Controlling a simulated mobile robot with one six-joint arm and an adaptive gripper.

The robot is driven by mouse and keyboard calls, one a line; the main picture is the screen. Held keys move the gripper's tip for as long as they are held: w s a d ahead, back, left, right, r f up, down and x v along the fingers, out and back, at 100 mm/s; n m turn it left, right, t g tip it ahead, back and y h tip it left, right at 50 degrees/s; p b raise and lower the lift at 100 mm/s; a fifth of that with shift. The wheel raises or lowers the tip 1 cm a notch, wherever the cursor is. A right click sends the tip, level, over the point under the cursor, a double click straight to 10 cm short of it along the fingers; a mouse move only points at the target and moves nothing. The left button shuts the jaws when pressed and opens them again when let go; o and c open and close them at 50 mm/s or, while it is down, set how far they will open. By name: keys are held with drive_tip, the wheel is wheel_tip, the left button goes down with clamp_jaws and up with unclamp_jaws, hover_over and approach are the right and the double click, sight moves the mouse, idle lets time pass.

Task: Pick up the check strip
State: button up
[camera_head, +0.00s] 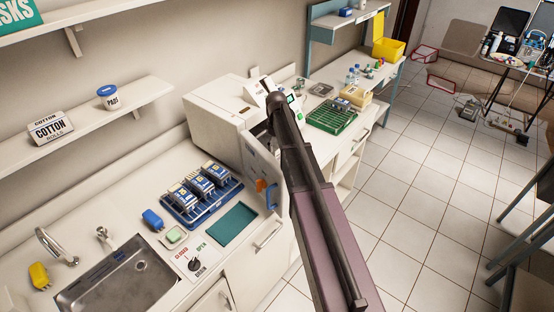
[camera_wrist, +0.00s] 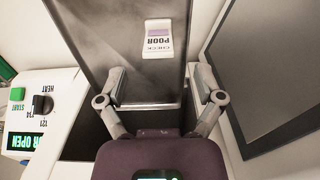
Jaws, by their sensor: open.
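The check strip (camera_wrist: 158,38) is a small white card with a purple band. In the head view my arm crosses the steriliser's front; the strip is hidden there and the fingers cannot be made out.
The steriliser's open door (camera_head: 262,172) stands beside my arm; a dark panel (camera_wrist: 272,65) is close on the right in the wrist view. Controls (camera_wrist: 38,112) are on the left. A blue rack (camera_head: 202,208) with several cassettes and a green mat (camera_head: 231,223) occupy the counter.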

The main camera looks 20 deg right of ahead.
sight(277, 153)
drive_tip(key=shift+d+f+b, duration=0.1)
drive_tip(key=shift+f+b, duration=2.25)
drive_tip(key=shift+f, duration=0.15)
drive_tip(key=c, duration=0.8)
